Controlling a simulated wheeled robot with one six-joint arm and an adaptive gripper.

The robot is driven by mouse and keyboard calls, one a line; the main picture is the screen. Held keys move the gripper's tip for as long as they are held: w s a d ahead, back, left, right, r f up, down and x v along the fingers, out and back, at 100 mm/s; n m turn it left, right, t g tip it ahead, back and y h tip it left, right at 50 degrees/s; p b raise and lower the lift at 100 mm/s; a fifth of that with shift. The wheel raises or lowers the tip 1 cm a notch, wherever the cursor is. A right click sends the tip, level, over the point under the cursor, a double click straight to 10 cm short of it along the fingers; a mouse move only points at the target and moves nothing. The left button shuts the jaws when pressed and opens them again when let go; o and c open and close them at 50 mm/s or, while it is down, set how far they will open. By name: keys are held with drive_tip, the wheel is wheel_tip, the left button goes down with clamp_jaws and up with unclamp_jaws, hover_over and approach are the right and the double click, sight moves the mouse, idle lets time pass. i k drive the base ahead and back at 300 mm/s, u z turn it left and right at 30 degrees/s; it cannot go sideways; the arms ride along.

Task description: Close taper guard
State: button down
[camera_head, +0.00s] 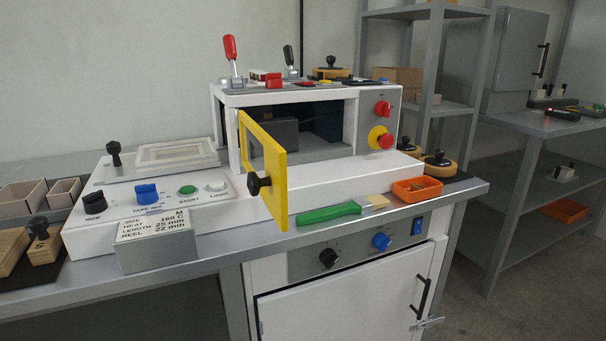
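The taper guard appears to be the yellow framed door (264,166) on the front of the white machine (300,96). It stands open, hinged near the left side of the machine's opening and swung out toward me over the bench edge. A black knob (259,184) sits on its face. The dark opening (318,128) behind it is uncovered on the right, with grey and dark blocks inside. My gripper is not in view.
A green-handled tool (329,213) and an orange tray (417,189) lie on the bench right of the door. A grey labelled block (155,244) and a control panel (150,195) stand to the left. A white cabinet (345,298) is below.

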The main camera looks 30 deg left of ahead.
sight(271, 188)
drive_tip(key=z, duration=0.1)
drive_tip(key=k, duration=1.05)
drive_tip(key=u, duration=1.65)
drive_tip(key=i, duration=0.5)
drive_tip(key=u, duration=0.05)
